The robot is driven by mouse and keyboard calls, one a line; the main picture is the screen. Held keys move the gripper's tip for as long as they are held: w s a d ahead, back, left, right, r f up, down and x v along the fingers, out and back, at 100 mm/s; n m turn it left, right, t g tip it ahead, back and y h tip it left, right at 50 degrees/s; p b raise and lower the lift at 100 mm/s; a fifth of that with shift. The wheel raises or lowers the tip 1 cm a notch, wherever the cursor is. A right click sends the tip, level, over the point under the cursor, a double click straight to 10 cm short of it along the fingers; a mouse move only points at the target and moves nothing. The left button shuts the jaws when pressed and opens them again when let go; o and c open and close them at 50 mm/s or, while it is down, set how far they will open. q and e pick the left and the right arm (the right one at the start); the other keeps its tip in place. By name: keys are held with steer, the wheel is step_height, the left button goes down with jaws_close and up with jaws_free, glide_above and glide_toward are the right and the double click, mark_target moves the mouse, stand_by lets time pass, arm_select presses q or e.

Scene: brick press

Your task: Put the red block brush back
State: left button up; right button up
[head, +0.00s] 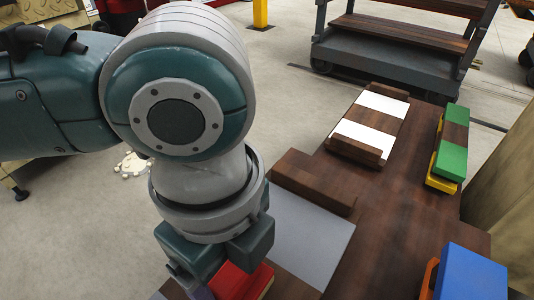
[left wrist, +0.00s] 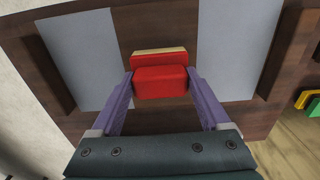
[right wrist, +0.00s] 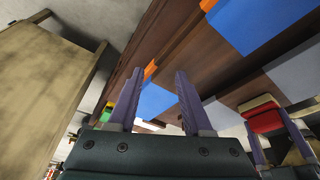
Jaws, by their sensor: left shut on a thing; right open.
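The red block brush (head: 236,283) is a red block with a cream strip, at the bottom of the head view. My left gripper (left wrist: 160,76) is shut on it, a purple finger on each side of the red block (left wrist: 160,84). The cream edge shows on its far side. The brush is over the dark wooden table (head: 400,215); I cannot tell whether it touches the surface. It also shows in the right wrist view (right wrist: 264,116). My right gripper (right wrist: 150,80) is open and empty, with blue blocks beyond its fingers; it is outside the head view.
A grey plate (head: 305,235) lies beside the brush, with a wooden bar (head: 312,182) behind it. White panels (head: 366,130) lie farther back. Green blocks with yellow (head: 450,160) and a blue block with orange (head: 470,275) line the right side. The table's middle is clear.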

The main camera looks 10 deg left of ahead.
mark_target(232, 270)
arm_select(q)
steer(key=o, duration=1)
steer(key=shift+f, duration=0.1)
steer(key=shift+o, duration=0.2)
step_height(232, 270, up, 12)
steer(key=p, duration=0.6)
steer(key=s+d+n+t+h, duration=0.1)
steer(key=s+d+n+h, duration=0.25)
steer(key=d+n, duration=0.25)
steer(key=s+a+f+n+t+y, duration=0.1)
steer(key=s+a+f+n, duration=0.1)
steer(key=a+n, duration=0.5)
steer(key=s+a+f+n+t+y, duration=0.1)
steer(key=s+a+f+n+y, duration=0.1)
steer(key=a+n, duration=0.5)
steer(key=shift+s+a+t, duration=0.3)
steer(key=shift+s+a, duration=0.05)
steer(key=shift+a, duration=0.85)
